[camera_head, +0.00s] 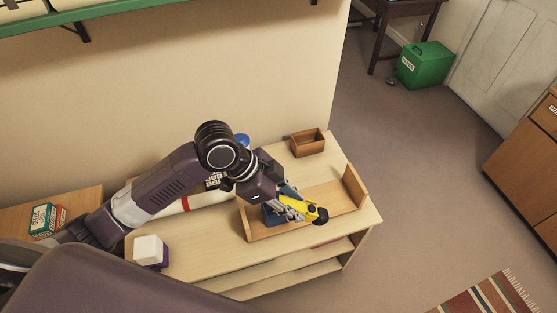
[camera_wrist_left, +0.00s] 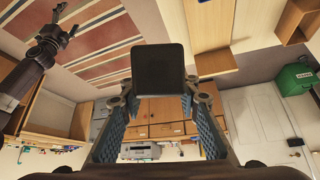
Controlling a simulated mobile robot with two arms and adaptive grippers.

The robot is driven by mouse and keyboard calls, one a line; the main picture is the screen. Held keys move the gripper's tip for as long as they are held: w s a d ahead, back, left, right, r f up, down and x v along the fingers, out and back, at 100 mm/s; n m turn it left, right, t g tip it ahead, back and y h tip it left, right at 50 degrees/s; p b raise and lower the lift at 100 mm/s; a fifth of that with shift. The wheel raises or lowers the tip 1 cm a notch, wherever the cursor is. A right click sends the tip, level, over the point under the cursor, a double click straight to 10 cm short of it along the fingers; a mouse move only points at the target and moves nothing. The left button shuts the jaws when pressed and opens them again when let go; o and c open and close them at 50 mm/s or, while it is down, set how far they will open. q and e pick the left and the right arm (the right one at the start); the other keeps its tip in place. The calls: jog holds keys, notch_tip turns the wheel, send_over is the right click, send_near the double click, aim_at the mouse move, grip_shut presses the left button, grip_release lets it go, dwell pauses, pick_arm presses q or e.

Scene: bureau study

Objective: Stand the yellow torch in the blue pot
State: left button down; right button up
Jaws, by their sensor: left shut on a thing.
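My left gripper (camera_head: 294,206) is shut on the yellow torch (camera_head: 299,206), held above the wooden rack on the desk. The torch lies tilted, its black end (camera_head: 321,215) pointing right; a black squarish end (camera_wrist_left: 160,72) shows between the fingers in the left wrist view. A dark blue thing (camera_head: 269,215) sits in the rack's left part, partly hidden by the gripper. Another blue round thing (camera_head: 243,140) shows behind the arm. I cannot tell which is the blue pot. My right gripper (camera_wrist_left: 66,30) shows small in the left wrist view; its opening is unclear.
The wooden rack (camera_head: 345,197) has upright end boards. A small open wooden box (camera_head: 308,143) stands behind it. A white block (camera_head: 150,249) and small teal box (camera_head: 43,218) are left. My arm hides part of the desk (camera_head: 210,246). A green bin (camera_head: 426,65) stands on the floor.

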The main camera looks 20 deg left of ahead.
aim_at(308, 214)
pick_arm(q)
jog(key=d+y, duration=0.1)
jog(key=d+f+m+g+y+p, duration=0.1)
jog(key=d+m+y+p, duration=0.1)
jog(key=shift+s+d+f+g+y, duration=0.15)
jog(key=shift+d+f+g+y, duration=0.15)
jog(key=shift+d+f+g, duration=0.1)
jog(key=y+p, duration=0.1)
jog(key=f+m+y+p, duration=0.1)
jog(key=shift+w+a+y, duration=0.2)
jog(key=shift+w+y, duration=0.1)
jog(key=shift+y, duration=0.1)
jog(key=w+a+r+m+y+p, duration=0.3)
jog(key=w+a+r+y+p, duration=0.15)
jog(key=w+a, duration=0.45)
notch_tip(308, 214, down, 13)
jog(key=b, duration=0.9)
jog(key=shift+s+a+f+b, duration=0.15)
jog(key=shift+s+a+b, duration=0.15)
jog(key=shift+a, duration=0.1)
jog(key=c, duration=1.4)
grip_release()
